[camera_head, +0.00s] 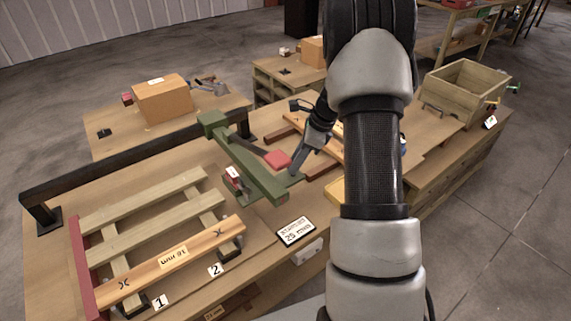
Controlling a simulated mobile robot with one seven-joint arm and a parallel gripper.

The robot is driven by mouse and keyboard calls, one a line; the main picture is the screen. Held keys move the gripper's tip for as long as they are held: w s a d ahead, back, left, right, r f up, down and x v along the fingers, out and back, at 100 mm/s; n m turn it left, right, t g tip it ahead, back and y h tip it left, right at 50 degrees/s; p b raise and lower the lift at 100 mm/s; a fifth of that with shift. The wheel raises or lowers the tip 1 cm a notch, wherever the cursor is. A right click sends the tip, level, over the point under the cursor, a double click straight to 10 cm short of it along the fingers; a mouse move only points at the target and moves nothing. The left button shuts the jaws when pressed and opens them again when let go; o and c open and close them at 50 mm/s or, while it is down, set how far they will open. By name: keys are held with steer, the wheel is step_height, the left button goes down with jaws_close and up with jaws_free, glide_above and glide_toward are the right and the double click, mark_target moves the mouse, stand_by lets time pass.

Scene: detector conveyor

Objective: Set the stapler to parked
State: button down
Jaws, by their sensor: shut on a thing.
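A long green bar (252,168) runs slantwise over the middle of the bench, with a raised green block at its far end. No part is plainly marked as the stapler; this green device may be it, but I cannot tell for sure. My gripper (296,168) reaches down from behind my arm, with its fingers at the near right side of the green bar. It is shut, seemingly on a green part by the bar's near end; the contact is too small to make out. A red block (277,158) lies just left of the fingers. My arm hides the bench to the right.
A wooden pallet frame (150,232) with a red end rail fills the bench's left. A small red-and-white item (233,173) sits beside the green bar. A wooden crate (466,88) stands right, a cardboard box (162,98) behind.

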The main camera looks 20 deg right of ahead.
steer(key=shift+w+d, duration=0.15)
steer(key=shift+d, duration=0.2)
steer(key=shift+r, duration=0.1)
steer(key=c, duration=1.4)
jaws_free()
steer(key=shift+d, duration=0.1)
steer(key=shift+o, duration=0.2)
steer(key=shift+r, duration=0.4)
steer(key=v, duration=1.6)
steer(key=shift+d+r+p, duration=0.2)
steer(key=shift+p, duration=0.2)
